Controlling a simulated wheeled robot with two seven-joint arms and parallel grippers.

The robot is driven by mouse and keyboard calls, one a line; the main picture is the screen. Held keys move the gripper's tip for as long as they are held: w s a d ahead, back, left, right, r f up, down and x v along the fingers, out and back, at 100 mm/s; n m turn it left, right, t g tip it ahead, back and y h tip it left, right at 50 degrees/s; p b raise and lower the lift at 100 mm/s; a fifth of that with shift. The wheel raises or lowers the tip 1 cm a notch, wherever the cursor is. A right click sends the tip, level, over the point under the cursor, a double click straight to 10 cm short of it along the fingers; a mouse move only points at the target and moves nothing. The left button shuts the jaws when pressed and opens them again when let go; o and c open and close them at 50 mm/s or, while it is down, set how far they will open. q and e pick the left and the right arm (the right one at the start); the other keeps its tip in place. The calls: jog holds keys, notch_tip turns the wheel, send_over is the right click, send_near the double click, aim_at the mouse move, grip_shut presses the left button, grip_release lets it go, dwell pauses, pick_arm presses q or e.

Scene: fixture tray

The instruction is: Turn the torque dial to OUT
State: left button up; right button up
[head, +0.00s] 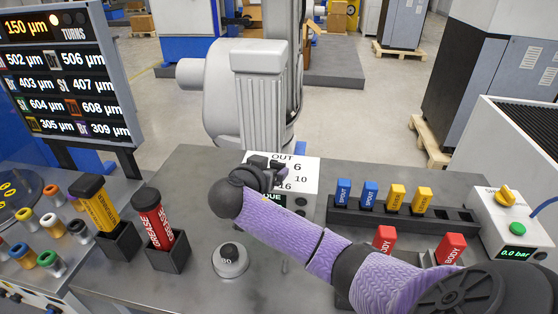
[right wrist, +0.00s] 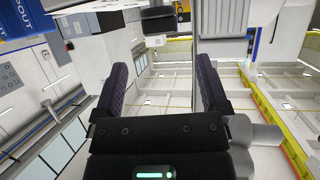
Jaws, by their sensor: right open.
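The torque dial's white panel (head: 308,178) stands at the middle of the bench, marked OUT, 6, 10 and 16. The dial knob itself is not clearly visible; my right gripper and wrist cover the left part of the panel. My right gripper (head: 264,172) is at the panel's front left, its dark fingers by the OUT and 16 marks. Whether it touches the dial I cannot tell. In the right wrist view my right gripper (right wrist: 162,82) has its two fingers wide apart with nothing seen between them. My left gripper is out of view.
A grey machine (head: 258,95) rises behind the panel. Yellow and red tubes (head: 153,215) stand in black holders at left. A rack (head: 400,213) with blue and yellow SPOUT pieces, red BODY pieces (head: 450,247) and a pressure box (head: 515,235) are at right.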

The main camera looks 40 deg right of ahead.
aim_at(277, 163)
jog(key=b+x, duration=0.1)
jog(key=x, duration=0.4)
jog(key=shift+w+d+f, duration=0.15)
jog(key=shift+d+f, duration=0.1)
jog(key=shift+f, duration=0.05)
jog(key=shift+w+d+f, duration=0.1)
jog(key=shift+w+d, duration=0.1)
jog(key=shift+d, duration=0.15)
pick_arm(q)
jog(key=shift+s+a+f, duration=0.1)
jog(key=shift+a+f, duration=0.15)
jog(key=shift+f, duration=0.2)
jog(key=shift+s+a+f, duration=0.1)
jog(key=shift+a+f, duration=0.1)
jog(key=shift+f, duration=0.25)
